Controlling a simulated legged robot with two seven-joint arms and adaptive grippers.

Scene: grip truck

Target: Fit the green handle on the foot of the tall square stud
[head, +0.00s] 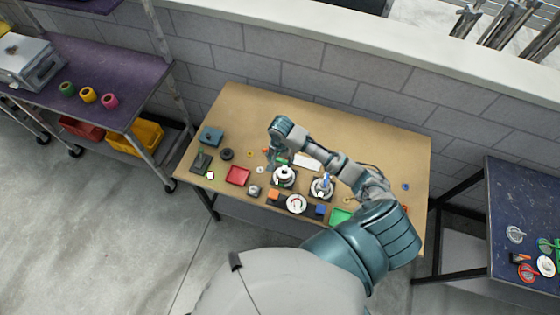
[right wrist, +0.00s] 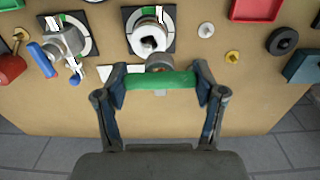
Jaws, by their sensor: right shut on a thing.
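My right gripper (right wrist: 160,84) is shut on the green handle (right wrist: 160,82), which lies crosswise between the fingers. In the head view the right gripper (head: 277,158) is behind a valve-like fixture (head: 284,181), with a bit of green at its tip. In the right wrist view this fixture (right wrist: 147,25) has a dark square plate, a dial with a green mark, and a pale round body with a small dark square centre. A grey round part shows between handle and fixture; I cannot tell which it belongs to. The square stud is not clear. My left gripper is out of view.
A second fixture (head: 322,188) with a blue lever stands close by. A red tray (head: 237,175), a green tray (head: 341,216), an orange block (head: 274,195), a blue block (head: 320,210) and a white gauge (head: 296,204) lie around. The table's back left is mostly bare.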

